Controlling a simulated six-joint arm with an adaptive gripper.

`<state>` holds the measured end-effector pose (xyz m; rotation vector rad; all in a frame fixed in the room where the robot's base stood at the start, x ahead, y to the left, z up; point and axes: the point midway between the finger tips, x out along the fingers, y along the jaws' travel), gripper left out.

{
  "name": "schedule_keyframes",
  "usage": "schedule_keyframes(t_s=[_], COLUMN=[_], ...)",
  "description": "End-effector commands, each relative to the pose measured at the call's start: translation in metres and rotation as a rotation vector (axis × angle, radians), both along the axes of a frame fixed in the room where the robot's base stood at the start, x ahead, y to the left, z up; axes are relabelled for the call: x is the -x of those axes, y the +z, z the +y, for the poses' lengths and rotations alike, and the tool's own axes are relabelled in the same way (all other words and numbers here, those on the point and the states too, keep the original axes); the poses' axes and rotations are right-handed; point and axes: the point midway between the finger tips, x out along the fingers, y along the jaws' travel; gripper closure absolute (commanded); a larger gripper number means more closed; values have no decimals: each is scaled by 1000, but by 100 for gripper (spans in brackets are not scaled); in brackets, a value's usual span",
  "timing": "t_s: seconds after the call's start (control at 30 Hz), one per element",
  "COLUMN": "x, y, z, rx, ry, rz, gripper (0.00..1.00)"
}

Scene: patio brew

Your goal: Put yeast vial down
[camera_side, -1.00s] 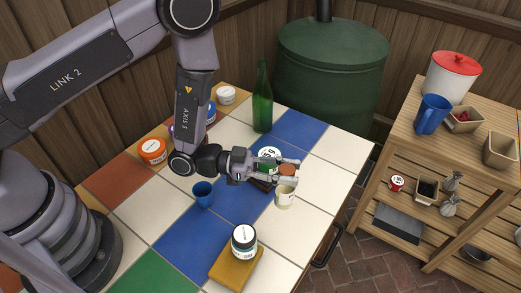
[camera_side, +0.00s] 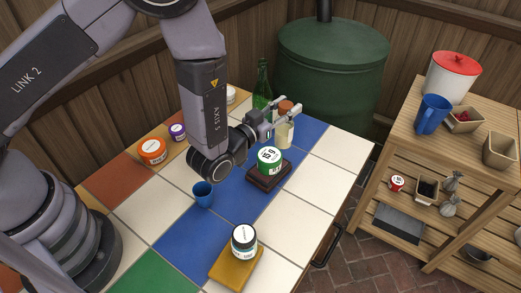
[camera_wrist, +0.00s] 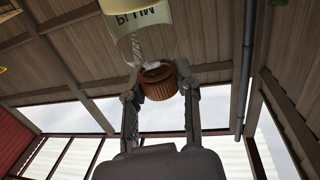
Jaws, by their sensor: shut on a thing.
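The yeast vial (camera_side: 285,134) is pale cream with an orange-brown cap (camera_side: 286,108). It is upright near the back of the tiled table, right of the green bottle. My gripper (camera_side: 281,109) is shut on it near the cap. In the wrist view my gripper's fingers (camera_wrist: 159,84) lie on both sides of the ribbed brown cap (camera_wrist: 158,88), and the vial's body (camera_wrist: 138,15) shows lettering like "PLUM". I cannot tell whether the vial's base touches the table (camera_side: 325,143).
A green-labelled jar (camera_side: 269,160) stands on a dark block (camera_side: 258,180) in front of the vial. The green bottle (camera_side: 262,85) is close on the left. A blue cup (camera_side: 202,194) and a jar (camera_side: 244,240) on a yellow block (camera_side: 222,271) stand nearer. Right-hand tiles are clear.

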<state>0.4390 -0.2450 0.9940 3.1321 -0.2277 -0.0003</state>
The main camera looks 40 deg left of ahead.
Motion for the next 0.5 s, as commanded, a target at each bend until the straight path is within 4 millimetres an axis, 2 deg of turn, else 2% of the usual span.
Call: schedule_keyframes(t_s=[0.17, 0.33, 0.43, 0.5], x=[-23, -62, -84, -93], y=[-11, -30, -44, -61], z=[-10, -32, -44, -49], rx=[2, 3, 0, -1], ry=[19, 18, 17, 16], rz=[-3, -4, -2, 0], gripper=[100, 100, 100, 100])
